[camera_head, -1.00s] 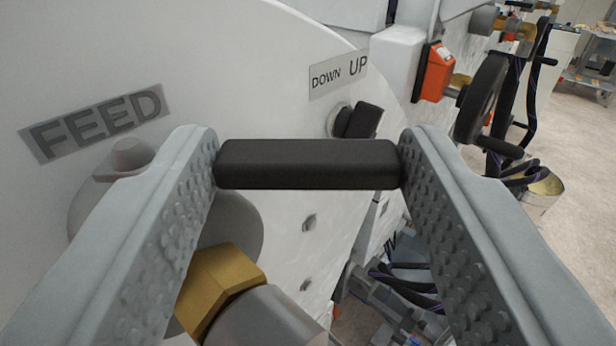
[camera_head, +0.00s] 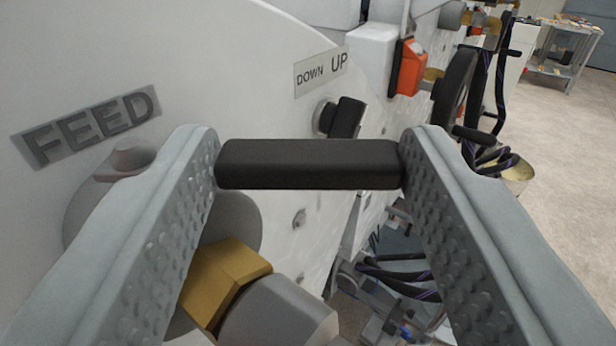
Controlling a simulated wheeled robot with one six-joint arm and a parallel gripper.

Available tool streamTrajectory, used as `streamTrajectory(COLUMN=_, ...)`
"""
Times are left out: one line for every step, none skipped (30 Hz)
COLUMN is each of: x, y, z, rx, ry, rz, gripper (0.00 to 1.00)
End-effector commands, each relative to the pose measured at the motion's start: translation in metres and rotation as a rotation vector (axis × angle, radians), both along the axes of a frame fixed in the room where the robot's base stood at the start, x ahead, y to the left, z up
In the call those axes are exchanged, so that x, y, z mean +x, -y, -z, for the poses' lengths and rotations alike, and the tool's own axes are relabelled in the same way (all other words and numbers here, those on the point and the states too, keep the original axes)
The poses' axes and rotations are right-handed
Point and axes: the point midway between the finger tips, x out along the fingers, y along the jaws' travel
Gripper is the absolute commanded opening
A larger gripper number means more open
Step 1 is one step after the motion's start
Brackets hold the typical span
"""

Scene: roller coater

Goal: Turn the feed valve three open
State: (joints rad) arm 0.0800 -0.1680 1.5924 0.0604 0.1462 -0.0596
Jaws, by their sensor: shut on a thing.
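My gripper (camera_head: 308,164) is shut on a black handle bar (camera_head: 308,165), with one finger at each end of it. This bar seems to be the feed valve's handle. The FEED label (camera_head: 88,125) is on the white panel at the left. Below it, a grey round valve body (camera_head: 92,208) is partly hidden behind my left finger. A brass hex fitting (camera_head: 222,280) and a grey cylinder (camera_head: 280,318) show below the handle. How the handle joins the valve is hidden.
A DOWN/UP label (camera_head: 321,70) and a black selector knob (camera_head: 345,117) are on the white panel (camera_head: 230,60) behind the handle. An orange box (camera_head: 406,67), a handwheel (camera_head: 455,90) and dark hoses (camera_head: 497,85) stand at the right. Open floor (camera_head: 560,140) lies far right.

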Motion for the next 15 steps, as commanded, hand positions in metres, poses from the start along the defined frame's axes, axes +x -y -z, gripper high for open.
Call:
streamTrajectory(x=0.0003, y=0.0002, z=0.0004, rx=0.000, ry=-0.001, rz=0.000, gripper=0.10)
streamTrajectory(x=0.0003, y=0.0002, z=0.0004, rx=0.000, ry=-0.001, rz=0.000, gripper=0.10)
streamTrajectory(x=0.0003, y=0.0002, z=0.0004, rx=0.000, ry=-0.001, rz=0.000, gripper=0.10)
streamTrajectory(x=0.0003, y=0.0002, z=0.0004, rx=0.000, ry=-0.001, rz=0.000, gripper=0.57)
streamTrajectory(x=0.0003, y=0.0002, z=0.0004, rx=0.000, ry=-0.001, rz=0.000, gripper=0.63)
streamTrajectory(x=0.0003, y=0.0002, z=0.0003, rx=0.000, ry=0.000, rz=0.000, gripper=0.71)
streamTrajectory(x=0.0003, y=0.0002, z=0.0003, rx=0.000, ry=0.000, rz=0.000, gripper=0.74)
streamTrajectory(x=0.0002, y=0.0002, z=0.0003, rx=0.000, ry=0.000, rz=0.000, gripper=0.74)
streamTrajectory(x=0.0002, y=0.0002, z=0.0002, rx=0.000, ry=0.000, rz=0.000, gripper=0.74)
streamTrajectory(x=0.0002, y=0.0002, z=0.0002, rx=0.000, ry=0.000, rz=0.000, gripper=0.74)
streamTrajectory(x=0.0001, y=0.0002, z=0.0001, rx=0.000, ry=0.000, rz=0.000, gripper=0.74)
streamTrajectory(x=0.0001, y=0.0002, z=0.0001, rx=0.000, ry=0.000, rz=0.000, gripper=0.74)
streamTrajectory(x=0.0001, y=0.0001, z=0.0001, rx=0.000, ry=0.000, rz=0.000, gripper=0.74)
streamTrajectory(x=0.0000, y=0.0001, z=0.0001, rx=0.000, ry=0.000, rz=0.000, gripper=0.74)
streamTrajectory(x=-0.0004, y=0.0001, z=0.0000, rx=0.000, ry=0.000, rz=0.000, gripper=0.74)
